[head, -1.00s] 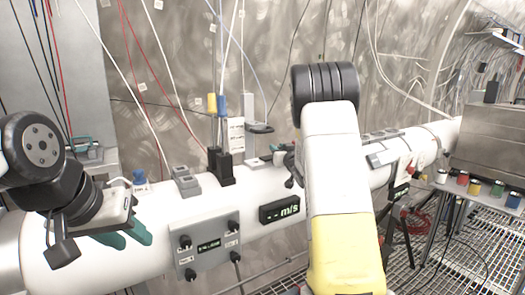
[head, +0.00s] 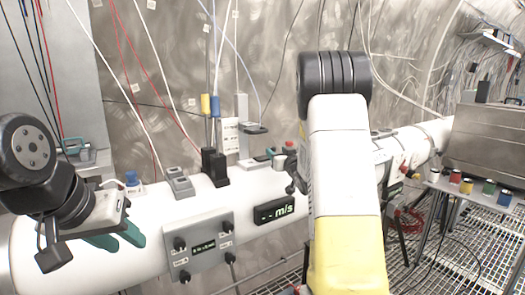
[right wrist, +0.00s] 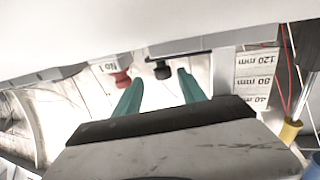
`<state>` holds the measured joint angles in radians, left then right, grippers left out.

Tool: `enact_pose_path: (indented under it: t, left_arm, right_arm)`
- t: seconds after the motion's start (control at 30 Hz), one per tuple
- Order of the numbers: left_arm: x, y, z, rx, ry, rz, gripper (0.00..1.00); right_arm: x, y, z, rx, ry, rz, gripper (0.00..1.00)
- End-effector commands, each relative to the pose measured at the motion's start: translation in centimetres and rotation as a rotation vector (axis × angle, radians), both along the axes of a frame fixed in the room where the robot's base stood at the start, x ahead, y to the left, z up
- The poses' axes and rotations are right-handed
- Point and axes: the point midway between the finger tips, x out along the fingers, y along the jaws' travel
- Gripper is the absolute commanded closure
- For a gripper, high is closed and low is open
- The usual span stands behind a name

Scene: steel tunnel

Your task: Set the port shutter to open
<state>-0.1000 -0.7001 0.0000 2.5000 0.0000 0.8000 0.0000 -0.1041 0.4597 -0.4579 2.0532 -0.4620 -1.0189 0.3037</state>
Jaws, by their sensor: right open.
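I cannot tell for certain which part is the port shutter. A black knob (right wrist: 162,70) under a dark plate edge shows in the right wrist view, with a red knob (right wrist: 122,78) and a "No 1" label beside it. My right gripper (right wrist: 160,79) is open; the black knob appears between its green fingertips, and contact cannot be judged. In the head view my right gripper (head: 270,156) is at the white pipe (head: 150,205), mostly hidden behind my right arm. My left gripper (head: 122,240) is open and empty in front of the pipe's left part.
A grey control panel (head: 199,246) and an "m/s" display (head: 273,210) are on the pipe's front. Black blocks (head: 214,167) and a grey upright (head: 242,122) stand on top. Cables hang behind. A table with coloured jars (head: 466,187) is at right. The grated floor (head: 460,255) looks partly clear.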

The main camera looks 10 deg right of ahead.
Motion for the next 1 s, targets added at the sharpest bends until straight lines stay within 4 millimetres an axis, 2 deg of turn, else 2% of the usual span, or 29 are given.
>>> enact_pose_path:
  t: [0.1,0.2,0.6,0.77,0.87,1.0]
  left_arm:
    - [0.0,0.0,0.0,0.0,0.0,0.0,0.64]
    - [0.0,0.0,0.0,0.0,0.0,0.0,0.64]
    - [0.0,0.0,0.0,0.0,0.0,0.0,0.64]
    - [0.0,0.0,0.0,0.0,0.0,0.0,0.64]
    - [0.0,0.0,0.0,0.0,0.0,0.0,0.64]
    - [0.0,0.0,0.0,0.0,0.0,0.0,0.64]
  right_arm:
    - [-1.9,-0.2,0.0,0.002,0.0,-0.001,0.52]
    - [-2.9,-0.3,0.0,0.001,0.001,-0.001,0.52]
    - [-3.4,-0.3,0.1,0.001,0.002,-0.002,0.52]
    - [-4.5,-0.5,1.3,0.019,0.055,-0.041,0.52]
    - [-6.6,-0.3,2.5,0.043,0.145,-0.084,0.52]
    - [-11.6,1.0,3.5,0.085,0.319,-0.117,0.52]
